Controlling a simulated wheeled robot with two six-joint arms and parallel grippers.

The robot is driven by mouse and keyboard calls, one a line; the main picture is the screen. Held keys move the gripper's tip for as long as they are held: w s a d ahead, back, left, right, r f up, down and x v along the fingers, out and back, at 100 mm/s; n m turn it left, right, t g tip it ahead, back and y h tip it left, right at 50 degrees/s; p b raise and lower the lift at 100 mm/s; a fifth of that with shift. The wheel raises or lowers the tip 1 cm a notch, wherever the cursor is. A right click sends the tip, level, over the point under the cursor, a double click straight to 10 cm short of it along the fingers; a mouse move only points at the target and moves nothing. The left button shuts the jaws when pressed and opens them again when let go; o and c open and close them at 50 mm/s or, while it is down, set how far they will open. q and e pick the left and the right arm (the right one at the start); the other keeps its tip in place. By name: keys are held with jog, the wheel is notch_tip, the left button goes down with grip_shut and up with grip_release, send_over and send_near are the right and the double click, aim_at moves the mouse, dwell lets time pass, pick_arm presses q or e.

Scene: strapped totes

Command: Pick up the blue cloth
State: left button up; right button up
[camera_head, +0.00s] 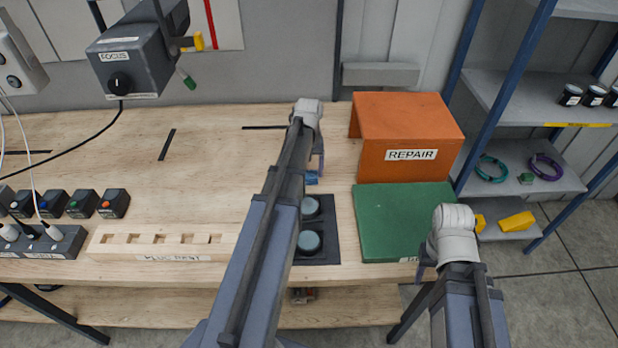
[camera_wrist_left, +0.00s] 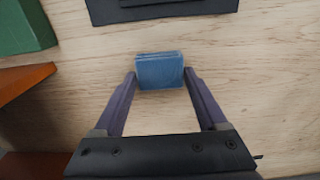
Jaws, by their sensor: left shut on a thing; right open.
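The blue cloth (camera_wrist_left: 160,72) is a small folded block between the two fingertips of my left gripper (camera_wrist_left: 160,80) in the left wrist view. The fingers press on its two sides. In the head view the cloth (camera_head: 312,178) is a small blue patch below my left gripper (camera_head: 317,170), mostly hidden by my arm. I cannot tell whether it touches the table or hangs just above it. My right gripper (camera_head: 426,272) is open and empty at the table's front edge, near the green mat; its fingers are partly hidden by the wrist.
An orange REPAIR box (camera_head: 408,130) stands right of my left gripper, with the green mat (camera_head: 400,220) in front. A dark tray (camera_head: 326,250) with round pads lies near the cloth. A wooden plug rest (camera_head: 120,243) is at left.

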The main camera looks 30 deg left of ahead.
aim_at(309, 173)
pick_arm(q)
jog(key=c, duration=0.8)
notch_tip(309, 173, up, 10)
jog(key=p, duration=1)
jog(key=shift+c, duration=0.2)
pick_arm(e)
notch_tip(309, 173, up, 10)
